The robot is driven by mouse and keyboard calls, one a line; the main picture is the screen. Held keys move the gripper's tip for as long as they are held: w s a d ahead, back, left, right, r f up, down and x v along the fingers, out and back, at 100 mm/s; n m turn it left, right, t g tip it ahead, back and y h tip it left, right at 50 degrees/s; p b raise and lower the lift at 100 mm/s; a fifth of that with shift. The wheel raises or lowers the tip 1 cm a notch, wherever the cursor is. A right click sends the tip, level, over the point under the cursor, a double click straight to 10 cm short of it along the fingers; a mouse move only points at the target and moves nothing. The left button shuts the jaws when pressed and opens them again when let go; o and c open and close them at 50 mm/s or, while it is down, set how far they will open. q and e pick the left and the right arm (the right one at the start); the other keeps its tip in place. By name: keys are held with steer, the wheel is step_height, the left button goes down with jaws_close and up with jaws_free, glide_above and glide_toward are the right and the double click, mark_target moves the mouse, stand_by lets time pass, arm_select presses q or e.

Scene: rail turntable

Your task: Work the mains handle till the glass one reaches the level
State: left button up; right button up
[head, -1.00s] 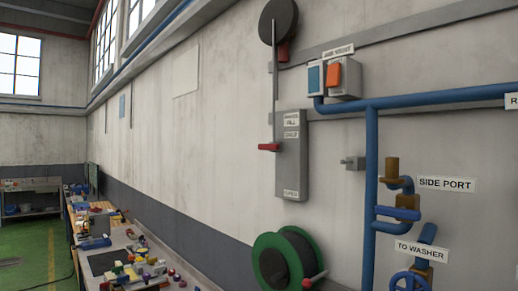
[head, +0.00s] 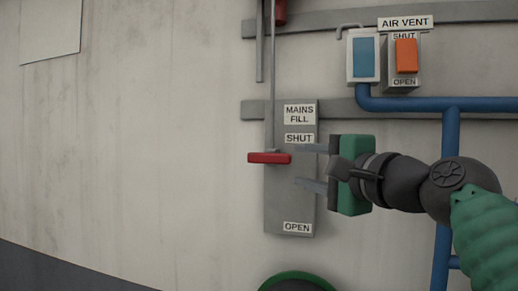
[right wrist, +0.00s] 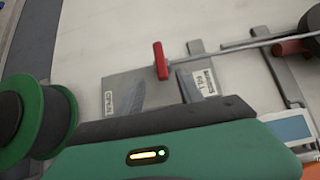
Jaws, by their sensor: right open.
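The mains fill handle is a red grip (head: 269,158) on a thin rod, in front of a grey plate (head: 290,211) marked MAINS FILL, SHUT and OPEN. The grip sits a little below the SHUT label, well above OPEN. My right gripper (head: 311,167) is open and empty, just right of the grip, its fingers pointing left across the plate. In the right wrist view the red grip (right wrist: 160,61) shows beyond and between the two fingers (right wrist: 158,90), apparently not held. I cannot pick out a glass or its level mark. My left gripper is not in view.
An AIR VENT box with an orange rocker (head: 406,56) and a blue-faced box (head: 367,57) are above right. Blue pipe (head: 451,132) runs behind my right arm. A green-rimmed reel (head: 297,280) is below the plate.

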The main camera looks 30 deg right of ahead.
mark_target(280, 160)
steer(key=w+p, duration=0.1)
steer(key=w, duration=0.1)
steer(key=w+d+p, duration=0.1)
steer(key=w+p, duration=0.2)
steer(key=shift+w+d+r, duration=0.3)
steer(key=shift+w, duration=0.1)
steer(key=w, duration=0.3)
steer(key=w+p, duration=0.1)
steer(key=shift+w+d+f, duration=0.15)
steer(key=shift+d+f, duration=0.15)
steer(key=shift+f, duration=0.05)
steer(key=w, duration=0.1)
steer(key=w+a, duration=0.1)
steer(key=w, duration=0.2)
steer(key=shift+w+a+p, duration=0.15)
steer(key=shift+a+p, duration=0.1)
steer(key=shift+p, duration=0.15)
steer(key=shift+w+a, duration=0.1)
steer(key=shift+s, duration=0.3)
steer(key=shift+s+d, duration=0.1)
steer(key=shift+d, duration=0.45)
steer(key=c, duration=0.9)
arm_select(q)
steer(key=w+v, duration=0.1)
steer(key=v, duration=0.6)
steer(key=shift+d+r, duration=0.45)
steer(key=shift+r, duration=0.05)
arm_select(e)
steer(key=shift+a, duration=0.1)
jaws_close()
